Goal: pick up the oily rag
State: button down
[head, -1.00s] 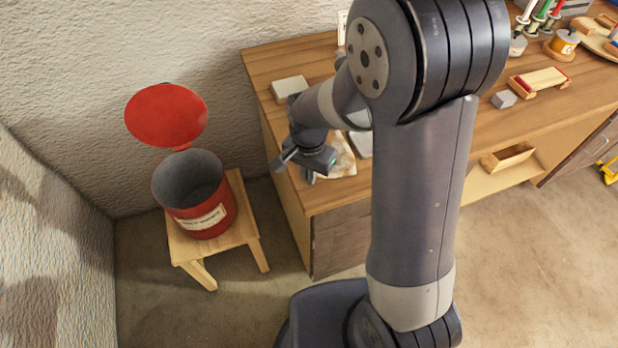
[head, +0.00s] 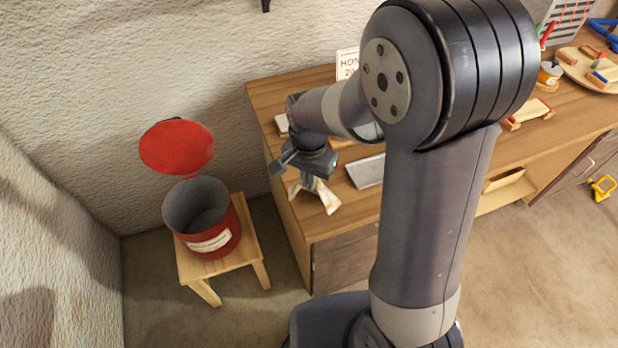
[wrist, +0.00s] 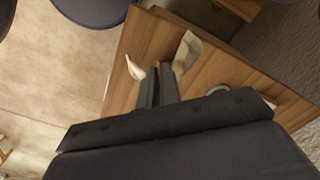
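The oily rag (head: 327,198) is a cream cloth with brownish stains, bunched at the top and hanging in loose folds. My gripper (head: 311,181) is shut on it near the left end of the workbench. In the wrist view the two fingers (wrist: 162,71) are close together. Cloth shows on both sides of them, a pale tip on the left and a larger beige fold of the rag (wrist: 187,50) on the right. The rag looks raised off the bench top; whether its lowest folds touch the wood I cannot tell.
The wooden workbench (head: 345,217) carries a grey metal plate (head: 366,171) right of the rag and a pale block (head: 281,124) behind. Left of the bench, a red can (head: 222,243) with its lid (head: 177,147) open stands on a wooden stool (head: 247,215).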

notch_tip(320, 180, up, 9)
jog(key=p, duration=0.3)
jog(key=shift+p, duration=0.3)
